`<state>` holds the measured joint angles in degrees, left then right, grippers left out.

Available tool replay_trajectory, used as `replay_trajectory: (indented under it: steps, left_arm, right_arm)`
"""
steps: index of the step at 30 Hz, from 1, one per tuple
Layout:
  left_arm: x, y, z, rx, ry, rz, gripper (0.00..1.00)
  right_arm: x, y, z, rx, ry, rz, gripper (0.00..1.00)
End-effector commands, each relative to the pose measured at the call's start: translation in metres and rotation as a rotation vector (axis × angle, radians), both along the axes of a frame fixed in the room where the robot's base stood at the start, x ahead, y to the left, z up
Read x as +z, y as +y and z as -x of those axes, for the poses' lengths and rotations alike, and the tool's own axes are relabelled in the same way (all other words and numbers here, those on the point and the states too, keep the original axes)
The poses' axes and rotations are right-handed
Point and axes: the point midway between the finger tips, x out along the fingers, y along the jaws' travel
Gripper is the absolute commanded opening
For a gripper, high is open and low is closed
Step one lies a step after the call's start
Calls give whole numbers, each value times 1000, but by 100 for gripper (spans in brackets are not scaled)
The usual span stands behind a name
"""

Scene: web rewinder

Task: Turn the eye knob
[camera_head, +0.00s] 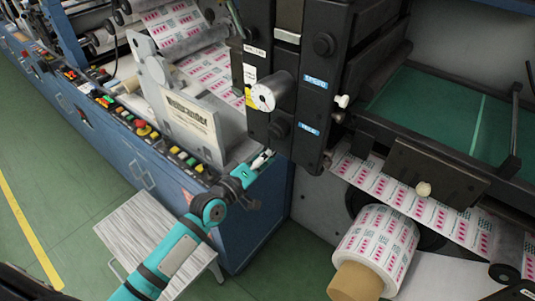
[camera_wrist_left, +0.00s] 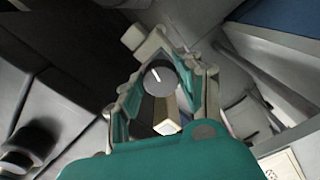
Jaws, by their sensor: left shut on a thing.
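The eye knob (camera_wrist_left: 159,79) is a round dark grey knob with a white pointer line, seen face-on in the left wrist view. It sits between the two fingers of my left gripper (camera_wrist_left: 160,88), which is shut on it. The pointer leans slightly up and to the left in that view. In the head view my left gripper (camera_head: 262,160) is at the lower edge of the black upright panel, beside the blue cabinet. The knob cannot be made out there. My right gripper is not in view.
The black panel (camera_head: 257,58) carries other knobs and a protruding silver cylinder (camera_head: 272,92) above my gripper. A row of coloured buttons (camera_head: 143,127) lies to the left. A printed label roll (camera_head: 378,245) is at lower right. Green floor is open at left.

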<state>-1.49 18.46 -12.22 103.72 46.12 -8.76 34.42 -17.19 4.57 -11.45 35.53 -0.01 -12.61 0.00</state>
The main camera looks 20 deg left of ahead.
Motion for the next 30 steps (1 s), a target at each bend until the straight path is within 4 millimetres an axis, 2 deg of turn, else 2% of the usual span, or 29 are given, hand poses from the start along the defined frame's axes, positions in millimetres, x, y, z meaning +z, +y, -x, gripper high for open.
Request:
replay_trajectory:
  steps: [9, 10, 15, 25, 30]
  left_arm:
    - [-2, 0, 0, -1, 3, -2, 4]
    - [-2, 0, 0, -1, 3, -2, 37]
    - [-1, 0, 0, -1, 3, -1, 59]
    - [-1, 1, 4, 0, 2, -1, 59]
    - [-2, 9, 26, -1, 4, -4, 59]
  right_arm:
    - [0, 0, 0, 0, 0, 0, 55]
    - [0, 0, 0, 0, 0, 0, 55]
    - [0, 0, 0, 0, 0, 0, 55]
    - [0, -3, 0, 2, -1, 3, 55]
    - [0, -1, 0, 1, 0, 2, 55]
